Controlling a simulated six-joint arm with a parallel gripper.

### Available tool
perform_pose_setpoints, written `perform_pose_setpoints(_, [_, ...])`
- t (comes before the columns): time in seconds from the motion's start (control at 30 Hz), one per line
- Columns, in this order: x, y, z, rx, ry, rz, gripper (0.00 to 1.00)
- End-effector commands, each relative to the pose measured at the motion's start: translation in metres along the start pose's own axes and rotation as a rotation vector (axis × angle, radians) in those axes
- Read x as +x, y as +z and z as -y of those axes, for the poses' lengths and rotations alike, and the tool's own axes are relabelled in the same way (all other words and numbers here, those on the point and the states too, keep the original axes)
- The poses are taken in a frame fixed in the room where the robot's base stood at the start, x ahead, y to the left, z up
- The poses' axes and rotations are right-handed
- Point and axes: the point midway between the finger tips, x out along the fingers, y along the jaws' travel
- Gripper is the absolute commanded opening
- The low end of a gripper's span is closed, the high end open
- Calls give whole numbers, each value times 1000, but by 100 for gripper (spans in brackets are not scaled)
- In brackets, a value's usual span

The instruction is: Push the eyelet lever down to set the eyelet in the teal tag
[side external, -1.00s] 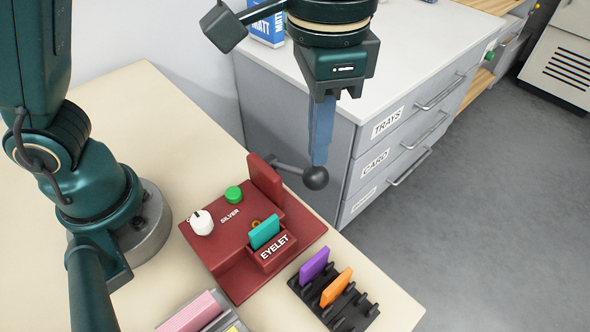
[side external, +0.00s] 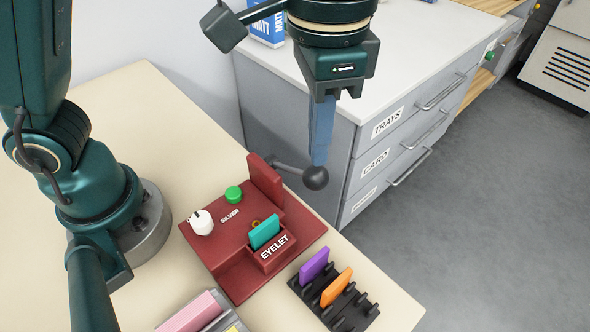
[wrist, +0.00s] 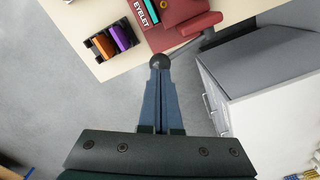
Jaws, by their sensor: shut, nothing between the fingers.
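The red eyelet press (side external: 228,250) stands on the cream table. The teal tag (side external: 265,232) stands upright in its slot behind the EYELET label. The lever, a grey rod with a dark ball knob (side external: 315,178), sticks out to the right from the press's upright post (side external: 265,181). My gripper (side external: 320,160) is shut and empty, pointing down, with its blue fingertips at the ball knob. In the wrist view the fingertips (wrist: 160,72) meet the knob (wrist: 159,62); I cannot tell for certain whether they touch it.
A black rack (side external: 335,299) with a purple card (side external: 314,265) and an orange card (side external: 336,287) stands at the table's front right. A green button (side external: 233,194) and white knob (side external: 202,222) sit on the press. A grey drawer cabinet (side external: 350,130) stands close behind my gripper.

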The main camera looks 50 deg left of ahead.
Motion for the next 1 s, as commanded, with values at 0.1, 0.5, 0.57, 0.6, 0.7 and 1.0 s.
perform_pose_setpoints(0.1, [0, 0, 0, 0, 0, 0, 0])
perform_pose_setpoints(0.5, [11, 0, 0, 0, 0, 1, 0])
perform_pose_setpoints(0.57, [14, 0, 0, 0, 0, 2, 0])
perform_pose_setpoints(0.6, [15, 0, 0, 0, 0, 2, 0])
perform_pose_setpoints(0.7, [19, 0, 0, 0, 0, 1, 0])
perform_pose_setpoints(1.0, [27, 0, -1, 1, -1, 3, 0])
